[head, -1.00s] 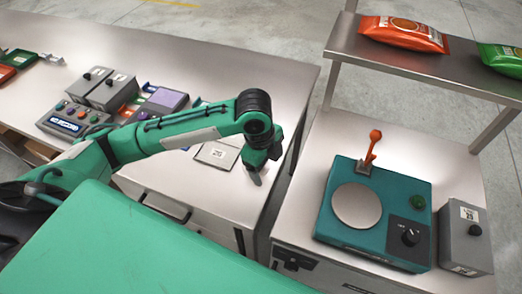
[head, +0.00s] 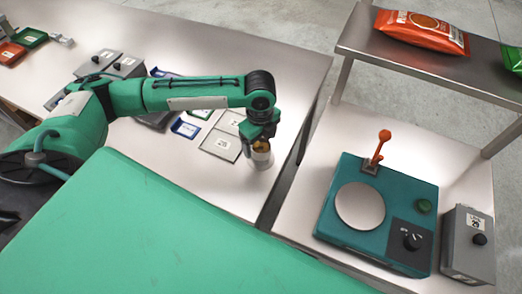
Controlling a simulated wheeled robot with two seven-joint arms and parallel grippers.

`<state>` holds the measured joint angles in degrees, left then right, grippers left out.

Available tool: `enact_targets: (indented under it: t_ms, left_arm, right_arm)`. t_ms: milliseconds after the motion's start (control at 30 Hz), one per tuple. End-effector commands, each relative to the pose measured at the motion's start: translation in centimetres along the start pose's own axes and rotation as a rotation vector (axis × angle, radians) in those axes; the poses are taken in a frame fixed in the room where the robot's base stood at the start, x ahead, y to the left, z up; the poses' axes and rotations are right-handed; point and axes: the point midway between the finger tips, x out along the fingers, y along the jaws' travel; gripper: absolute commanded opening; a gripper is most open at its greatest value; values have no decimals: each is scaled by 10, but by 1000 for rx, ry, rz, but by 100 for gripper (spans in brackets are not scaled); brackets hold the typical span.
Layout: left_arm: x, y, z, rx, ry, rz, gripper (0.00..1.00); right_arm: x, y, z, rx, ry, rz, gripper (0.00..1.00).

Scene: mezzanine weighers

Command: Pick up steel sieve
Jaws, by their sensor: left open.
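A small round metallic cup with a brownish-gold inside, which looks like the steel sieve (head: 263,160), stands on the left table near its right edge. My left gripper (head: 261,146) points down right over it, with its fingertips at its top. The gripper is open, and the fingers partly hide the cup, so I cannot tell whether they touch it. My right gripper is out of view.
Flat labelled plates (head: 221,145) lie just left of the gripper. A gap separates this table from the right bench, which holds a teal weigher (head: 336,224) with an orange lever (head: 379,146) and a grey box (head: 468,248). A shelf (head: 430,62) carries an orange bag (head: 422,31).

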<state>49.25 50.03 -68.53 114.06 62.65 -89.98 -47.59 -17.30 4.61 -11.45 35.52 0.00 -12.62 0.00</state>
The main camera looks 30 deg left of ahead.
Motion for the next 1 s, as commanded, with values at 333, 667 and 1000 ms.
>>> enact_targets:
  t_ms: [333,667,1000]
  left_arm:
    - [40,0,-2,0,0,3,80]
    - [55,-1,-2,2,0,-1,80]
    - [55,-1,-2,1,0,-1,23]
  right_arm:
    - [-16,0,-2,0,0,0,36]
    - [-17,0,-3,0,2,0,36]
    - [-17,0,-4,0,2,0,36]
